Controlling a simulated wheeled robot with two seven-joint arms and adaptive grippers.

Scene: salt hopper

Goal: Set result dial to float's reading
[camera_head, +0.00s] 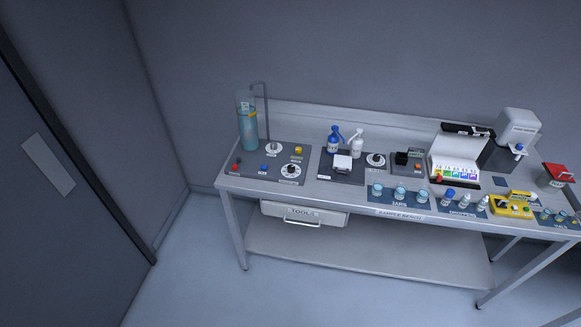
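A tall clear cylinder (247,122) with blue-green liquid stands at the back left of the bench. A small pale piece, perhaps the float, shows near its top; its reading is too small to make out. I cannot read the labels, so I cannot tell which is the result dial. Neither of my grippers is in view.
The panel has red (237,163), blue (264,168) and yellow (298,150) buttons. Bottles (334,139), a white angled rack (455,158), a yellow device (512,206) and several jars crowd the metal bench (300,110). A tools drawer (303,215) hangs below. Floor in front is clear.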

